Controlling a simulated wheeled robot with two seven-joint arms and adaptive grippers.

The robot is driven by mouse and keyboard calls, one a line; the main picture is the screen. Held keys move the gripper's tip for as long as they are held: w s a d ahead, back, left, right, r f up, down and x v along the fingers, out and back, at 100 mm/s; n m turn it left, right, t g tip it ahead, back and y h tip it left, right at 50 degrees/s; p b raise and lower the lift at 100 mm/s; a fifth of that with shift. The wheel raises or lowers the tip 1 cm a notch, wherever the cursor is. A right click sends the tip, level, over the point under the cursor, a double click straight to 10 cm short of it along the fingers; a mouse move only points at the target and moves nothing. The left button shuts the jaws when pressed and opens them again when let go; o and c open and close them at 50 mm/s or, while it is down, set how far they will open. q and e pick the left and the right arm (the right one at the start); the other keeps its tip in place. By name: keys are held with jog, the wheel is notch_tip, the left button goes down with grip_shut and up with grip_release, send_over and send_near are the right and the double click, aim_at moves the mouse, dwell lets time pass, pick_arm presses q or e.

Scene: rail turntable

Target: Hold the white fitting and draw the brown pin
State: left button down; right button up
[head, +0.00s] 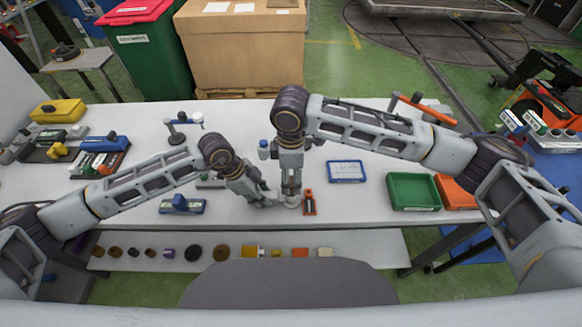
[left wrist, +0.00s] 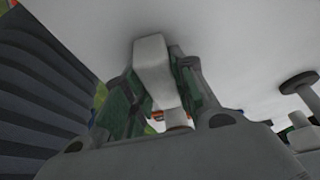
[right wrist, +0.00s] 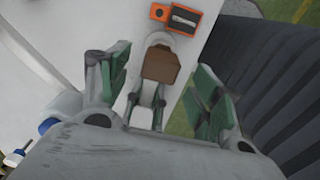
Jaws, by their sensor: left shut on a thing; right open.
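The white fitting (left wrist: 153,65) sits between the green pads of my left gripper (head: 274,198), which is shut on it low over the table. In the head view the fitting (head: 292,204) is a small pale shape, partly hidden by the grippers. The brown pin (right wrist: 160,65) shows as a brown block on the fitting in the right wrist view. My right gripper (head: 291,192) points down above the fitting. It is open, with its green-padded fingers on either side of the pin, apart from it in the picture.
A blue-framed tray (head: 346,172), a green bin (head: 413,192) and an orange bin (head: 455,192) lie to the right. Several small parts line the lower front shelf.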

jog(key=shift+f, duration=3.35)
jog(key=c, duration=1.2)
